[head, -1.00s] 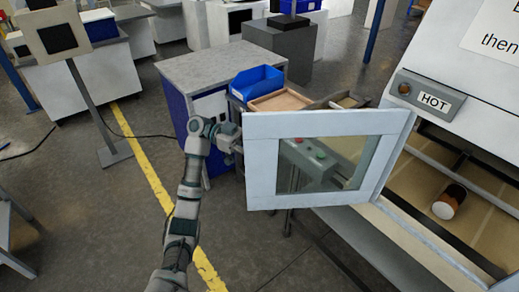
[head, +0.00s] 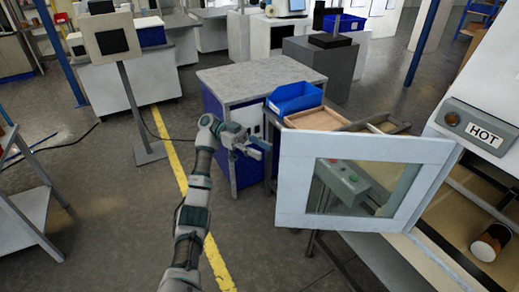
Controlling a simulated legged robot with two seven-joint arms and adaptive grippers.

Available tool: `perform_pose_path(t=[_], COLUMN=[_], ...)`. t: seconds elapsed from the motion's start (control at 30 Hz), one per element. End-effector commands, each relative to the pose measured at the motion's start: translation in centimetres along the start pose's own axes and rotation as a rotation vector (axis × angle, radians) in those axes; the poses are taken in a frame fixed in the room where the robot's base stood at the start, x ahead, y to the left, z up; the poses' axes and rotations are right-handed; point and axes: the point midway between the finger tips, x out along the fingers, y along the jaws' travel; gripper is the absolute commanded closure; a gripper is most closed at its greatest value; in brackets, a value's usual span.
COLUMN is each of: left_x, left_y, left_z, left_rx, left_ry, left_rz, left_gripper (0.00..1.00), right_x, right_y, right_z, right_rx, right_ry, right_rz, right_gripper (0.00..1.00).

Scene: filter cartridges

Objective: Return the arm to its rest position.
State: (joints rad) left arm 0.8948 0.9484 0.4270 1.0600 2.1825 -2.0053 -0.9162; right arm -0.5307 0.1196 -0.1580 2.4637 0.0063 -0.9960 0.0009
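My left arm reaches up from the bottom of the head view, with its gripper (head: 259,149) at the far end. The gripper is just left of the open, windowed door (head: 300,190) and in front of the grey-topped cabinet (head: 262,78). I see nothing held in it, but its fingers are too small to tell whether they are open or shut. My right arm and gripper are not in view. A dark brown cartridge with a white end (head: 490,242) lies inside the machine at the right.
The door swings out from the machine marked HOT (head: 484,134). Behind it are a blue bin (head: 294,97), a wooden tray (head: 316,119) and a control box with red and green buttons (head: 342,184). A post with a square panel (head: 137,105) stands left.

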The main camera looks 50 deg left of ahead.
Motion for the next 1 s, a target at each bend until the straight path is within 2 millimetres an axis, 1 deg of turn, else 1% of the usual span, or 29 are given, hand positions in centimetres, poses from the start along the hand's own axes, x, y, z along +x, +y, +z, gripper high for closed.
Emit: perform_pose_path(t=[0.57, 0.67, 0.73, 0.77, 0.83, 0.87, 0.9, 0.97, 1.0], left_x=[0.0, 0.7, 1.8, 2.5, 4.4, 5.3, 6.4, 8.0, 8.9], left_y=[-0.1, -0.8, -2.1, -2.8, -4.4, -5.0, -5.7, -6.2, -6.3], left_z=[0.1, 1.2, 3.3, 4.7, 8.8, 11.0, 14.1, 18.9, 22.2], left_rx=[-0.003, -0.048, -0.129, -0.178, -0.309, -0.37, -0.452, -0.567, -0.636], left_ry=[0.0, -0.016, -0.049, -0.07, -0.133, -0.167, -0.214, -0.29, -0.342], left_rz=[-0.001, -0.015, -0.044, -0.061, -0.115, -0.142, -0.18, -0.24, -0.28], left_gripper=[0.61, 0.61, 0.61, 0.61, 0.61, 0.61, 0.61, 0.61, 0.61], right_x=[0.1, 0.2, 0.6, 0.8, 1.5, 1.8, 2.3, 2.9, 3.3], right_y=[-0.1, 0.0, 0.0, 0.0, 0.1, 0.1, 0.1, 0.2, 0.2], right_z=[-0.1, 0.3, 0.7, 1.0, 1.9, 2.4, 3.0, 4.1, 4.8], right_rx=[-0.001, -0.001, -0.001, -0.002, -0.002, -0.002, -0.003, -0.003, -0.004], right_ry=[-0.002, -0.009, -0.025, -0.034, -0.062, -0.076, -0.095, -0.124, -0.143], right_rz=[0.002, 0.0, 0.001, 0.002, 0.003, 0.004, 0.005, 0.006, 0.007], right_gripper=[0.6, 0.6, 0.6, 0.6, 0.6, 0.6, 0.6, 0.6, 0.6])
